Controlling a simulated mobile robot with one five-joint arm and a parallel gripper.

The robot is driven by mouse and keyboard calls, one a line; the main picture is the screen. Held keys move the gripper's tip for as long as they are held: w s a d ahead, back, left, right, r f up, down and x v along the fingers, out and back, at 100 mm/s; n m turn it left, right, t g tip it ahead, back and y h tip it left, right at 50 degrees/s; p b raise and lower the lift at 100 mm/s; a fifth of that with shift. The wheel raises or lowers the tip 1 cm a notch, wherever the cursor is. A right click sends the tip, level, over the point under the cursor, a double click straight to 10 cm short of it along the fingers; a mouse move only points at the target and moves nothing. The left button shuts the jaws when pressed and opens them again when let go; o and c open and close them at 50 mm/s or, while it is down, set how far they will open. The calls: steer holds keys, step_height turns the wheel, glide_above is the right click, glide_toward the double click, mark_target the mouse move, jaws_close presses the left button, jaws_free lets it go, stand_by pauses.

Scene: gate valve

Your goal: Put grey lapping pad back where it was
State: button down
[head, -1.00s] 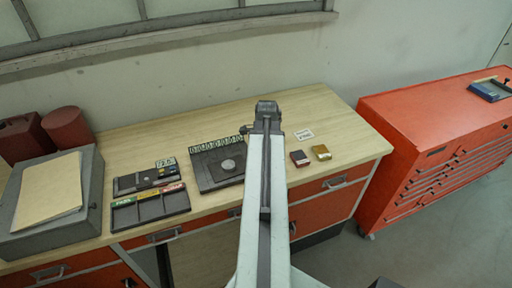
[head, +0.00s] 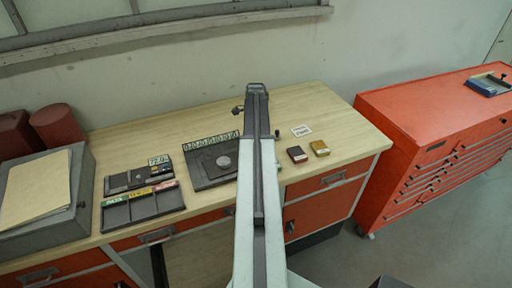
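I cannot make out the grey lapping pad with certainty; it may be hidden behind my arm or too small to tell. A dark tray (head: 145,208) with three compartments and green, yellow and red labels lies at the front of the bench. A dark red block (head: 297,154) and a gold block (head: 320,148) lie side by side, right of my arm. My gripper (head: 256,89) is at the arm's far end, over the back of the bench near the wall. Its fingers are not clearly seen, so I cannot tell whether it is open or holds anything.
A dark plate (head: 198,172) carries a round grey disc (head: 223,161). A dark holder (head: 125,184) lies behind the labelled tray. A white card (head: 301,130) lies at right. A grey box (head: 76,222) and red canisters (head: 57,125) fill the left end. An orange cabinet (head: 410,120) stands right.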

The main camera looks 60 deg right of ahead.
steer(key=shift+f, duration=0.3)
steer(key=c, duration=0.9)
jaws_free()
steer(key=shift+r, duration=0.1)
step_height(320, 180, up, 12)
steer(key=p, duration=1.2)
steer(key=shift+r+p, duration=0.1)
steer(key=shift+p, duration=0.2)
steer(key=shift+w+a, duration=0.1)
